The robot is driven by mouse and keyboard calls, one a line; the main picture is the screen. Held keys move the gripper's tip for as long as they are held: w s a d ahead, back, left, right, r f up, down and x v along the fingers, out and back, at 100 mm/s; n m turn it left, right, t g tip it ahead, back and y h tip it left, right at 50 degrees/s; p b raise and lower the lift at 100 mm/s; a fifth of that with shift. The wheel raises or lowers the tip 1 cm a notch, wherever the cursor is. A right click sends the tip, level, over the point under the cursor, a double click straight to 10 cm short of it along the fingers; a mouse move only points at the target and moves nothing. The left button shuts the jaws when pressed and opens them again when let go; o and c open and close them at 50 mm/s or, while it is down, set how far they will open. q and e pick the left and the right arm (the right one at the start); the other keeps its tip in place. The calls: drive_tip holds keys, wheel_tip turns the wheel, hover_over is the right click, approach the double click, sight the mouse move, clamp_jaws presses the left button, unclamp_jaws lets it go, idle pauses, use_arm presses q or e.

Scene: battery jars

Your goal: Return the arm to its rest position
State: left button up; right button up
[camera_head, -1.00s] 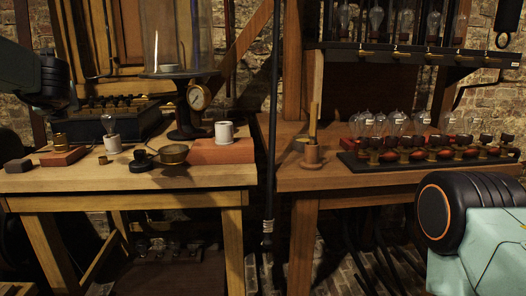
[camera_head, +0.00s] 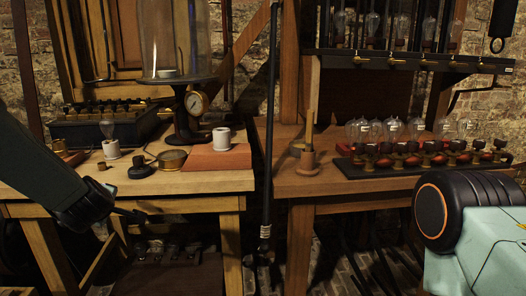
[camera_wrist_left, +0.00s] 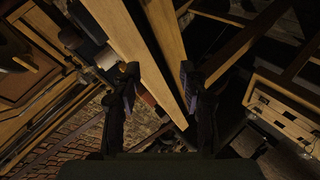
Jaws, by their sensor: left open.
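My left arm comes in from the left in the head view. Its gripper (camera_head: 128,214) is in front of the left bench's front edge, below the top, partly hidden by its own wrist. In the left wrist view the gripper's (camera_wrist_left: 158,84) two fingers are spread with nothing between them; bench timber lies beyond. My right arm shows only as a teal link and black joint at the lower right of the head view; its gripper is out of frame.
The left bench (camera_head: 190,183) holds a white cup (camera_head: 222,137) on a red block (camera_head: 214,158), a brass dish (camera_head: 172,160) and a glass bell jar (camera_head: 175,40). The right bench (camera_head: 300,185) holds a black tray (camera_head: 352,168) of bulbs. A dark pole (camera_head: 269,130) stands between them.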

use_arm(q)
drive_tip(key=s+d+f+m+g+h+p, duration=0.2)
drive_tip(key=s+d+f+m, duration=0.3)
drive_tip(key=s+f+m, duration=0.35)
drive_tip(key=s+d+f+m+g+h+p, duration=0.25)
drive_tip(key=s+d+f+m, duration=0.25)
drive_tip(key=s+f, duration=0.5)
drive_tip(key=s+d+f+m+g+p, duration=0.1)
drive_tip(key=s+d+f+g+p, duration=0.1)
drive_tip(key=s, duration=1.1)
drive_tip(key=s+d+f+m+g+h+p, duration=0.1)
drive_tip(key=s+d+m+g+p, duration=0.1)
drive_tip(key=s, duration=1.1)
drive_tip(key=shift+d+f+g, duration=0.35)
drive_tip(key=shift+d+g, duration=0.1)
drive_tip(key=shift+g, duration=0.7)
drive_tip(key=shift+s+m, duration=0.1)
drive_tip(key=shift+m, duration=0.15)
